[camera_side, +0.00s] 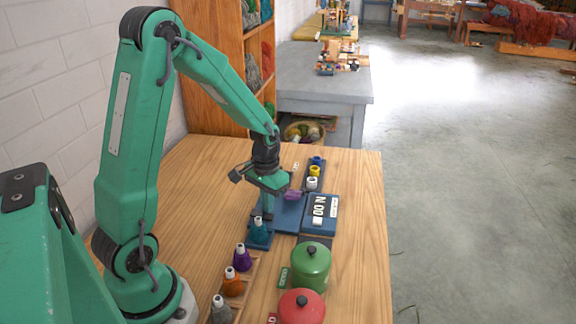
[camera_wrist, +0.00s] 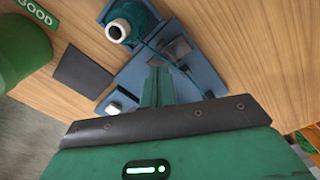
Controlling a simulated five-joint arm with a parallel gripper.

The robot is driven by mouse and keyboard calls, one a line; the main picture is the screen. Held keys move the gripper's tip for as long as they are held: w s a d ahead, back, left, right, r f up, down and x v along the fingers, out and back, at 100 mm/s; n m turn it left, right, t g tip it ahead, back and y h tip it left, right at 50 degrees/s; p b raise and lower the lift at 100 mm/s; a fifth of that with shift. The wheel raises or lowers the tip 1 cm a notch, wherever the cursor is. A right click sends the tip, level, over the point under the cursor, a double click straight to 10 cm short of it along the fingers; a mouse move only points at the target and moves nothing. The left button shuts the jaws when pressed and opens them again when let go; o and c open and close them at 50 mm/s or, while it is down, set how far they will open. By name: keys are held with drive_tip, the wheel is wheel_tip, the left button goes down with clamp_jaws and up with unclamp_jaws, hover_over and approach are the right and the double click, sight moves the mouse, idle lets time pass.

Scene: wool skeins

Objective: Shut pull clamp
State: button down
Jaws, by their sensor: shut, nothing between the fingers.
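My gripper (camera_side: 267,205) is shut and empty, pointing down over the blue fixture (camera_side: 288,217) in the side view. In the wrist view its fingers (camera_wrist: 158,80) are together above the blue plate (camera_wrist: 140,75). A grey block (camera_wrist: 178,46) lies just past the fingertips; I cannot tell whether it is the pull clamp's jaw or whether they touch. A teal skein on a white-ended cone (camera_wrist: 125,25) is at the plate's upper edge, and the teal skein (camera_side: 258,232) also shows in the side view. Part of the fixture is hidden behind my gripper.
A counter box (camera_side: 320,215) stands right of the fixture. A green pot (camera_side: 310,262) and a red pot (camera_side: 301,307) stand in front. Yellow (camera_side: 314,171) and other cones stand behind. The table's left side is clear.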

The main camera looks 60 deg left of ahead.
sight(268, 216)
drive_tip(key=shift+r, duration=2.7)
drive_tip(key=shift+r, duration=0.1)
drive_tip(key=s+d+r+m+t, duration=0.3)
drive_tip(key=s+d+r+t, duration=0.2)
drive_tip(key=s+d+r, duration=0.7)
wheel_tip(268, 216, up, 2)
drive_tip(key=shift+r+t, duration=0.1)
drive_tip(key=shift+t, duration=0.2)
